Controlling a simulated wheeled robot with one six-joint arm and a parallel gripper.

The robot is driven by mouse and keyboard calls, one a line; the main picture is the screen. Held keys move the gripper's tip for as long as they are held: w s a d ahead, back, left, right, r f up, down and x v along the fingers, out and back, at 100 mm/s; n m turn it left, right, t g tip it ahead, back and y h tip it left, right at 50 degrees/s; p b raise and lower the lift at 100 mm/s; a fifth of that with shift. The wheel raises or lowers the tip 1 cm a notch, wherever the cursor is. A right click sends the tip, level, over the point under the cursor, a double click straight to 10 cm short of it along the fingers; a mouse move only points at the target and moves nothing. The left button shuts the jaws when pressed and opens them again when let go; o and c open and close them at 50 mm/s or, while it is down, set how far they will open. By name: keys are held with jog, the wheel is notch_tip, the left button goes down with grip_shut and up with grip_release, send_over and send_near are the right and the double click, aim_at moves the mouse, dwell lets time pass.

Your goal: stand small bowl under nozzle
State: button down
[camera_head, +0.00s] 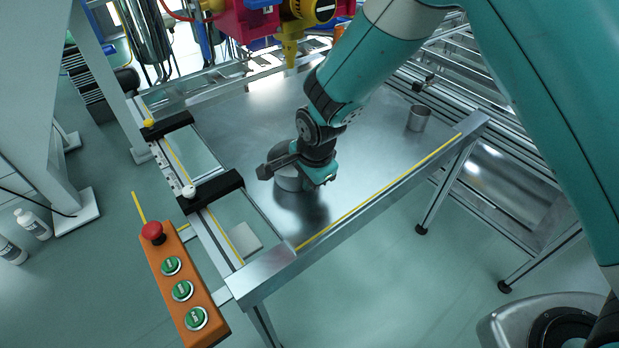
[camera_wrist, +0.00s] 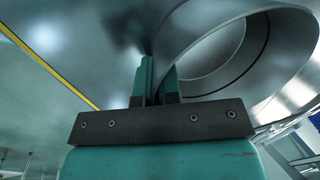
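A metal bowl (camera_head: 287,181), which I take as the small bowl, is at the table's front left, partly hidden by my wrist. It is upright, on or just above the tabletop; I cannot tell which. In the wrist view the round, shiny bowl (camera_wrist: 262,88) fills the upper right. My gripper (camera_wrist: 158,82) has its two teal fingers close together at the bowl's near wall, one outside and one inside, shut on it. The fingertips are hidden in the head view. A yellow nozzle (camera_head: 290,53) points down over the table's back edge, beyond my gripper.
The metal table (camera_head: 235,118) is mostly bare between bowl and nozzle. A metal cup (camera_head: 418,118) stands at its right. Black brackets (camera_head: 212,191) line the left rail. An orange button box (camera_head: 180,285) sits at the front left corner. A red and blue machine hangs behind.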

jog(key=c, duration=1.3)
grip_release()
jog(key=shift+c, duration=0.2)
notch_tip(320, 180, up, 11)
jog(key=s+d+p, duration=0.1)
jog(key=s, duration=0.1)
jog(key=s+d+r+n+g+y, duration=0.1)
jog(key=s+d+r+n, duration=0.4)
jog(key=s+r+n, duration=0.2)
jog(key=s+d+r+n+y, duration=0.2)
jog(key=s+d+r+n, duration=0.4)
jog(key=s+n, duration=0.5)
jog(key=s+r, duration=0.2)
jog(key=s, duration=0.1)
jog(key=shift+s+r+g, duration=0.2)
jog(key=shift+s+g, duration=0.1)
jog(key=shift+g, duration=0.1)
